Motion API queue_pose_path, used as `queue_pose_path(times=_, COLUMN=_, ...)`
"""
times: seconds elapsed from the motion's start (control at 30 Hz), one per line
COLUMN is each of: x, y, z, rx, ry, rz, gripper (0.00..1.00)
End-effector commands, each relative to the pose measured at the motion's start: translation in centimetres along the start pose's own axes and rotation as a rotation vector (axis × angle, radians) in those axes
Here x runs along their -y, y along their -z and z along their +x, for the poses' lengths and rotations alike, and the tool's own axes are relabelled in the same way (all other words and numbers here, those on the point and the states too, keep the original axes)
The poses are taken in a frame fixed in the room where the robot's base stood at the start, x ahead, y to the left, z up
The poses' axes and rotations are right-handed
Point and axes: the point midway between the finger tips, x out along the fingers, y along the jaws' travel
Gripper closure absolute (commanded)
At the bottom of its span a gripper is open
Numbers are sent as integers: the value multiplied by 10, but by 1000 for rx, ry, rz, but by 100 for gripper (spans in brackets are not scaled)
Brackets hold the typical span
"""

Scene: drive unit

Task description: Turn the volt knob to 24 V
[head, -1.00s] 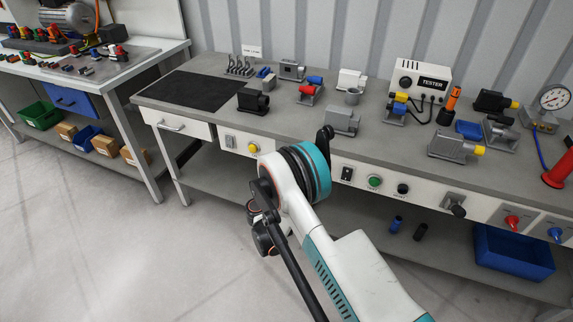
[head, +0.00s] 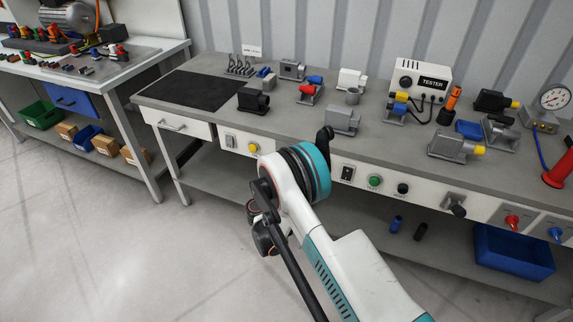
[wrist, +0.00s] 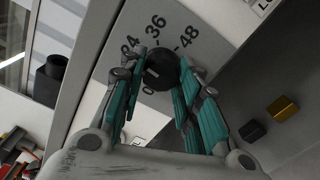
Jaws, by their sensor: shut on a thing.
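The volt knob (wrist: 160,68) is a dark round knob on a grey panel in the wrist view. Printed numbers 36 and 48 show beyond it, 24 is at its upper left, and a 0 is below left. The 24 is partly covered by a finger. My gripper (wrist: 160,80) has its teal-padded fingers on either side of the knob and is shut on it. A small pale mark shows on the knob's face, but I cannot tell clearly which number it points to. In the head view my arm hides the knob and the gripper.
The workbench (head: 225,118) carries several motor-like units and a white tester box (head: 420,82). Its front panel has a yellow button (head: 253,147), a green button (head: 375,181) and a red knob (head: 512,222). A blue bin (head: 513,254) sits below. The floor at left is clear.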

Motion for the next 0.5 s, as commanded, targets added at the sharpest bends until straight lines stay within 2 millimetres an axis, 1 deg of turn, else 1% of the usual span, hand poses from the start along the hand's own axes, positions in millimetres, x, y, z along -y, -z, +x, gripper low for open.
queue_pose_path(times=0.2, x=1, y=2, z=-1, rx=-4, ry=0, rz=-74, gripper=93)
queue_pose_path(times=0.5, x=1, y=2, z=-1, rx=-4, ry=0, rz=-102, gripper=93)
